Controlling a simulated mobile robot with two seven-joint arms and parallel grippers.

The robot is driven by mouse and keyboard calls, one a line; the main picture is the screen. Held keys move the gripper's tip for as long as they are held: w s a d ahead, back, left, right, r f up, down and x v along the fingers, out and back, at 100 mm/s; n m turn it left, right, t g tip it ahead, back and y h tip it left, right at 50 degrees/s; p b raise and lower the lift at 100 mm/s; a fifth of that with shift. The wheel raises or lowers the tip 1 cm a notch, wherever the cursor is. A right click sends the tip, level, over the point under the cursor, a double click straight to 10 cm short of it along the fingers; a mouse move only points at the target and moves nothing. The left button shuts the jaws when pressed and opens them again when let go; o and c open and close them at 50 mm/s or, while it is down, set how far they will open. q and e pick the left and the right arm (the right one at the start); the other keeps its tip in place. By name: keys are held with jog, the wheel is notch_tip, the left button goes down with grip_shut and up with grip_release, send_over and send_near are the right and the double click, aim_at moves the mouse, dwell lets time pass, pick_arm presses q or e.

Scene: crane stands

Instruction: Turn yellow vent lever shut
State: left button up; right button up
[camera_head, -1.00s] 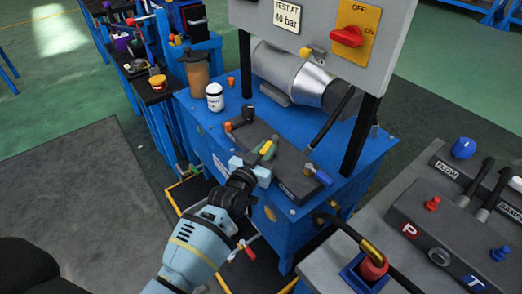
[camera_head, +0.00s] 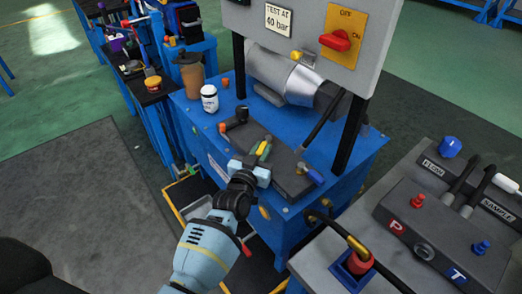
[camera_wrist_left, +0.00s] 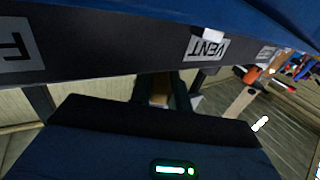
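The yellow vent lever (camera_head: 262,147) stands on the dark valve block (camera_head: 290,180) on top of the blue bench, beside a green lever (camera_head: 267,152). My left gripper (camera_head: 250,169) is at the front edge of that block, just short of the yellow lever. Its pale blue fingers look spread apart, with nothing clearly between them. In the left wrist view, the block's front face carries an upside-down VENT label (camera_wrist_left: 206,47), and the two dark fingers show a gap between them. The yellow lever is not clear there. My right gripper is out of view.
A white jar (camera_head: 209,98) and a brown cup (camera_head: 190,74) stand behind. A panel with a red switch (camera_head: 336,40) rises above. A grey bench (camera_head: 340,262) is at right.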

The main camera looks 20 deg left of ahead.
pick_arm(q)
jog(key=o, duration=0.5)
jog(key=shift+c, duration=0.2)
jog(key=s+p, duration=0.1)
jog(key=s, duration=0.6)
jog(key=shift+s+a, duration=0.25)
jog(key=shift+s, duration=0.15)
jog(key=shift+c, duration=0.4)
